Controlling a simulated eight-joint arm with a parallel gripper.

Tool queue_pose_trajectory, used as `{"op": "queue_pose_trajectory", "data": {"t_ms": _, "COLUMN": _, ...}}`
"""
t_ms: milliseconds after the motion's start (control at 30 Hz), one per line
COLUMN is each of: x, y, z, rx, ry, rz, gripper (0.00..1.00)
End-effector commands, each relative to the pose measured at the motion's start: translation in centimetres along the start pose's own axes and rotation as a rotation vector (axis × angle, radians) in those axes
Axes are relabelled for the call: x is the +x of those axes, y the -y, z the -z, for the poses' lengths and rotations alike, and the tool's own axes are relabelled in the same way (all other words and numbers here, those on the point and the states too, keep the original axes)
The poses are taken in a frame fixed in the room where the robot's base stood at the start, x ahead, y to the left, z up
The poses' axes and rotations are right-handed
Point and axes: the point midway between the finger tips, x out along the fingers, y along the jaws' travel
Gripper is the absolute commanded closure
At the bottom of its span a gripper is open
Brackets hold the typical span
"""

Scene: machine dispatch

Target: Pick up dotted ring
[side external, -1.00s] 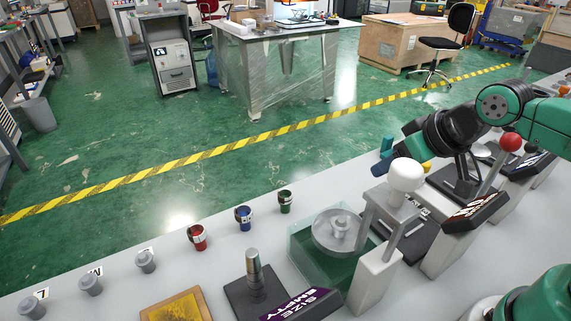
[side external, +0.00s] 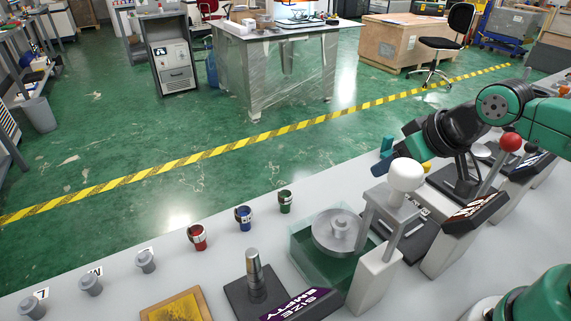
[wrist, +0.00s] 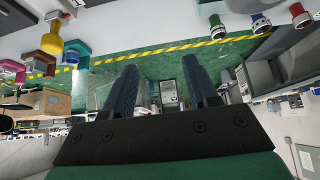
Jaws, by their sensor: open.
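I cannot make out a dotted ring in either view. Three small banded cups stand in a row on the white bench: a red one (side external: 198,237), a blue one (side external: 243,218) and a green one (side external: 285,202). Any dots on their bands are too small to tell. In the wrist view the red (wrist: 299,17), blue (wrist: 260,23) and green (wrist: 216,21) cups show at the top right. My gripper (wrist: 159,75) is open, with nothing between its fingers. It is raised over the bench's right part, away from the cups; its fingers are partly hidden in the side view.
A clear box with a grey disc (side external: 338,231), a white-knobbed lever (side external: 406,174) and a red-knobbed lever (side external: 511,142) stand on the bench. Grey pegs (side external: 146,262) line the front left. A yellow piece (wrist: 52,46) and a teal piece (wrist: 76,50) are left in the wrist view.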

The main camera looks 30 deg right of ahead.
Motion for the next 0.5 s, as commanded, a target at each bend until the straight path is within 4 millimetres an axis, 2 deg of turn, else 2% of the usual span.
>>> {"op": "queue_pose_trajectory", "data": {"t_ms": 67, "x": 0.0, "y": 0.0, "z": 0.0, "rx": 0.0, "ry": 0.0, "rz": 0.0, "gripper": 0.47}}
{"op": "queue_pose_trajectory", "data": {"t_ms": 167, "x": 0.0, "y": 0.0, "z": 0.0, "rx": 0.0, "ry": 0.0, "rz": 0.0, "gripper": 0.22}}
{"op": "queue_pose_trajectory", "data": {"t_ms": 500, "x": 0.07, "y": 0.12, "z": 0.12, "rx": -0.007, "ry": 0.004, "rz": 0.008, "gripper": 0.22}}
